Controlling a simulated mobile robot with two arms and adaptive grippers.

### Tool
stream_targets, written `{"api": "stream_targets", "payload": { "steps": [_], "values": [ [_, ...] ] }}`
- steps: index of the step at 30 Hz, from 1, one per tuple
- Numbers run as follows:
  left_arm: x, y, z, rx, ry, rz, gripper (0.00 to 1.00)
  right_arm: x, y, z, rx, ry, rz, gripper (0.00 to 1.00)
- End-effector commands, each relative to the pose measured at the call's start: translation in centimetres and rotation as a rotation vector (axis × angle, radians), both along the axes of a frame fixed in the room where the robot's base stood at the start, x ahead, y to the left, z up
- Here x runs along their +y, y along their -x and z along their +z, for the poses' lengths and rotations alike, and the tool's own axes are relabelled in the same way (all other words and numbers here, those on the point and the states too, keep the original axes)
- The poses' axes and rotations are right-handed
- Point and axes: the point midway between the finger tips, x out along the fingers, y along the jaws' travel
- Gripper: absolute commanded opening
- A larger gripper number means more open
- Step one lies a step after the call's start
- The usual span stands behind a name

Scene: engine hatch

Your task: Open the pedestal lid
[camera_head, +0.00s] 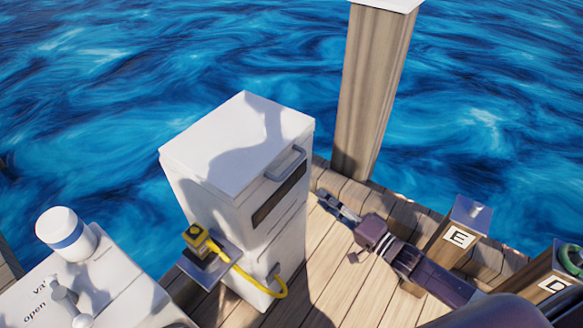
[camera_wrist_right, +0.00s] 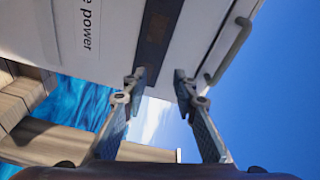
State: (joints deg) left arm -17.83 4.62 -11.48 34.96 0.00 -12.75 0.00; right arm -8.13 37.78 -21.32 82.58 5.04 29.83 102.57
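The white pedestal (camera_head: 270,215) stands on the dock in the middle of the head view. Its flat lid (camera_head: 205,150) is shut, with a grey bar handle (camera_head: 286,164) on its right front edge. The handle also shows at the upper right of the right wrist view (camera_wrist_right: 233,47), right of the fingers. My right gripper (camera_head: 326,197) is to the right of the pedestal and lower than the handle. In the right wrist view its fingers (camera_wrist_right: 160,78) are apart with nothing between them, pointing at the pedestal's front near a dark strip (camera_wrist_right: 157,35). My left gripper is not in view.
A yellow plug (camera_head: 199,240) with a yellow cable (camera_head: 250,280) sits on a side shelf of the pedestal. A tall wooden post (camera_head: 372,90) stands behind it. Shorter posts marked E (camera_head: 460,238) and D (camera_head: 553,284) stand at right. A white box (camera_head: 100,290) is at lower left.

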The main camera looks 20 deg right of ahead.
Motion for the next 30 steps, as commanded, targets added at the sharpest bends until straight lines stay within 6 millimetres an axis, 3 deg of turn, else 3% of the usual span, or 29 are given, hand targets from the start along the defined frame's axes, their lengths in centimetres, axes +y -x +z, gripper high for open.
{"api": "stream_targets", "payload": {
  "steps": [1, 3, 6, 9, 24, 30],
  "values": [
    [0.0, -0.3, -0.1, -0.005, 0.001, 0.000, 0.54, 0.9, 0.0, 2.5, -0.018, -0.071, 0.046, 0.26],
    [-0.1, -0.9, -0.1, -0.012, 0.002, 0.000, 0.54, 2.0, 0.3, 5.4, -0.028, -0.164, 0.102, 0.26],
    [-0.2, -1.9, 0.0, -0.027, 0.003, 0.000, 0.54, 3.1, 0.8, 8.0, -0.030, -0.256, 0.163, 0.26],
    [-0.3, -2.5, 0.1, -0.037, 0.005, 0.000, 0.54, 3.7, 0.9, 9.3, -0.029, -0.300, 0.194, 0.26],
    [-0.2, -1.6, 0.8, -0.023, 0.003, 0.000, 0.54, 7.7, -4.1, 10.9, -0.028, -0.313, 0.198, 0.26],
    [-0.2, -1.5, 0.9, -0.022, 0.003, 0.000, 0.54, 8.4, -4.9, 11.0, -0.026, -0.312, 0.199, 0.26]
  ]
}}
